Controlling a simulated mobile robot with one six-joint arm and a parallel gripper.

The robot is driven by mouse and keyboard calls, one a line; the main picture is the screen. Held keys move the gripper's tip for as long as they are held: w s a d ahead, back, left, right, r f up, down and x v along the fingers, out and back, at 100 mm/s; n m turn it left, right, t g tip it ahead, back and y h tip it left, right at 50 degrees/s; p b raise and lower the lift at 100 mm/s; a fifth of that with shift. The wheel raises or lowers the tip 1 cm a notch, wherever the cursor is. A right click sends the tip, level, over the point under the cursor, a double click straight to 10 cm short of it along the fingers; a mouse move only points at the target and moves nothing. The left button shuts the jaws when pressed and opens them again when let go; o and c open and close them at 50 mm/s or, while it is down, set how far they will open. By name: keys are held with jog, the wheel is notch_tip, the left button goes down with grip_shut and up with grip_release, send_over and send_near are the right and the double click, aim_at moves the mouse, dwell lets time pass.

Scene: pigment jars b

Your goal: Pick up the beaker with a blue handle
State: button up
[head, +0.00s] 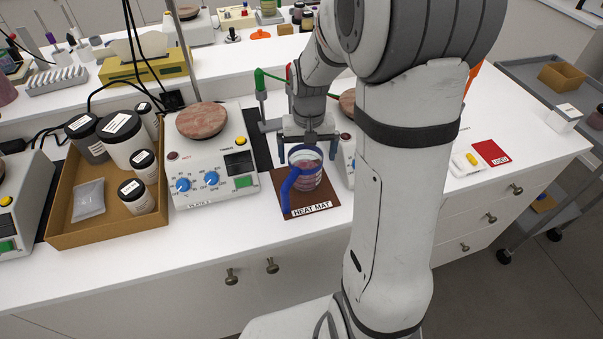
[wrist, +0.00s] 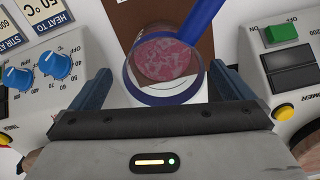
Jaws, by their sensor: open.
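The beaker (head: 309,178) is clear, with a blue rim band, pinkish-red contents and a blue handle (head: 287,190) turned toward the front left. It stands on the brown heat mat (head: 322,203). My gripper (head: 306,152) is open above and just behind the beaker, pointing down. In the wrist view the beaker (wrist: 165,58) lies ahead of and between the fingers of my gripper (wrist: 160,85), with its handle (wrist: 196,25) running up and right. I cannot tell whether the fingers touch the beaker.
A hot plate (head: 212,165) with blue knobs stands close on the left, and another (head: 346,150) close on the right, partly hidden by my arm. A cardboard tray (head: 115,228) of jars is farther left. The bench front before the mat is clear.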

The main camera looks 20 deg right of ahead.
aim_at(306, 164)
jog(key=f, duration=0.4)
jog(key=shift+a+f+p, duration=0.1)
jog(key=shift+a+p, duration=0.1)
jog(key=shift+p, duration=0.15)
jog(key=shift+c, duration=0.2)
jog(key=c, duration=1.2)
